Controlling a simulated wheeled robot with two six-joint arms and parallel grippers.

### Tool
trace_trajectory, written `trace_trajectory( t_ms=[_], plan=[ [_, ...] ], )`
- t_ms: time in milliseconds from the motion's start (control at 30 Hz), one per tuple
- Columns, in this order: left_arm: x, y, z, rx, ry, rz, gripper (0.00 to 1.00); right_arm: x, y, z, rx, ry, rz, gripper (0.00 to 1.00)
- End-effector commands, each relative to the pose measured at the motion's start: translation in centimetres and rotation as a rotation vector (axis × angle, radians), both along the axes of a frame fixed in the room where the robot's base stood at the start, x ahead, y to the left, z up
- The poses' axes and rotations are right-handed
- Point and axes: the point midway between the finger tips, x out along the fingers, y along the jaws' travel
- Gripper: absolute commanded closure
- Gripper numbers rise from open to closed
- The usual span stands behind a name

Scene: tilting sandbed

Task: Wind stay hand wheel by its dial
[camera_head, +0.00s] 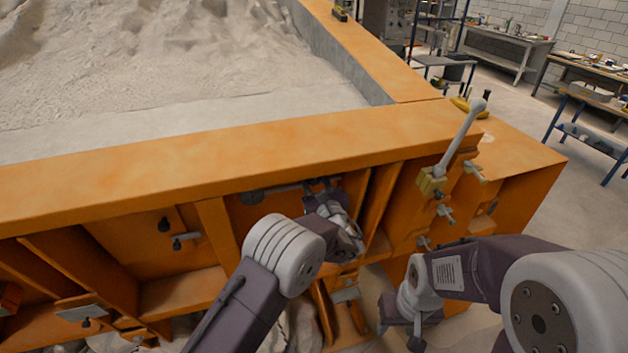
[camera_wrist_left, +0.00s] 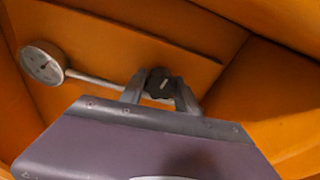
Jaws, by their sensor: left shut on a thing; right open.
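The rod runs to a dark hand wheel (camera_wrist_left: 160,83) between my left gripper's fingers. My left gripper (camera_wrist_left: 160,90) is shut on this hand wheel, and its fingers hide part of it. In the head view my left gripper (camera_head: 323,188) is at the orange side panel under the rim, and the dial's edge (camera_head: 252,197) shows left of it. The dial's reading is too small to tell. My right gripper (camera_head: 410,328) is open and empty, low and away from the panel.
The orange sandbed rim (camera_head: 230,150) overhangs the recess, with upright ribs on both sides. A grey lever (camera_head: 462,138) on a yellow block (camera_head: 432,181) stands out to the right. Small clamps (camera_head: 186,238) jut from the panel farther left.

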Motion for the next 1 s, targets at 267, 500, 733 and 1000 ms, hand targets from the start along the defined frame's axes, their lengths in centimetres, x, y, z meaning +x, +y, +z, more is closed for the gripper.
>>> trace_trajectory(
  t_ms=[267,500,733,1000],
  plan=[
    [0.0,0.0,-0.6,-0.065,-0.024,-0.012,1.0,0.0,0.0,-3.6,0.0,0.0,0.0,0.52],
    [0.0,0.0,0.1,-0.076,-0.025,-0.015,1.0,0.0,0.0,-3.3,0.0,0.0,0.0,0.52],
    [0.0,0.0,0.0,-0.076,-0.025,-0.015,0.4,0.0,0.0,-3.3,0.0,0.0,0.0,0.52],
    [-0.5,-0.2,-0.2,-0.076,-0.025,-0.016,0.4,0.0,0.0,-3.8,0.0,0.0,0.0,0.52]
  ],
)
